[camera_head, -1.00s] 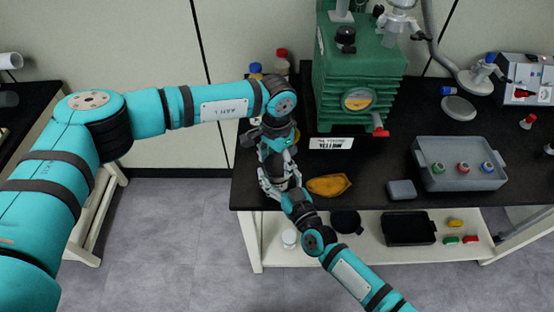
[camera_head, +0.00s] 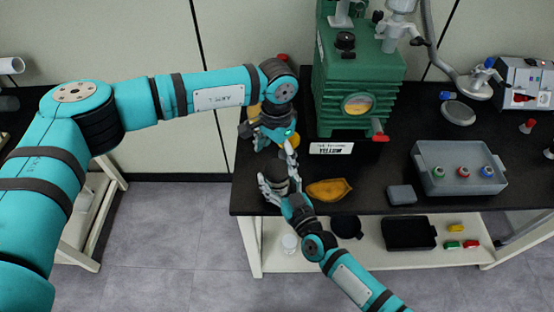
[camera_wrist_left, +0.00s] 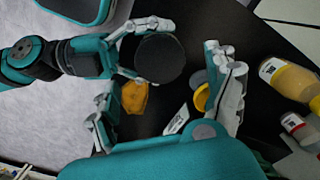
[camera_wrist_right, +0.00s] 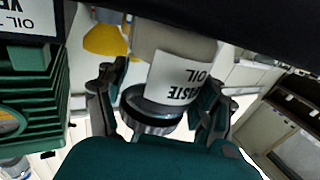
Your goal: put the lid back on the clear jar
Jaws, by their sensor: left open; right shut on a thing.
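The jar (camera_wrist_right: 160,50), labelled "WASTE OIL", is near the bench's front left corner; its base appears to meet the dark top. The black lid (camera_wrist_left: 160,57) shows as a round disc from above in the left wrist view. Its ridged edge (camera_wrist_right: 150,128) is at the jar's mouth in the right wrist view and looks seated. My right gripper (camera_head: 277,186) is shut around the jar from the front. My left gripper (camera_head: 279,158) is open and empty above the lid, its fingers apart on either side in the left wrist view.
Bottles (camera_wrist_left: 290,78) stand close by at the back left. A grey bin (camera_head: 455,182) with small coloured-capped items is further right.

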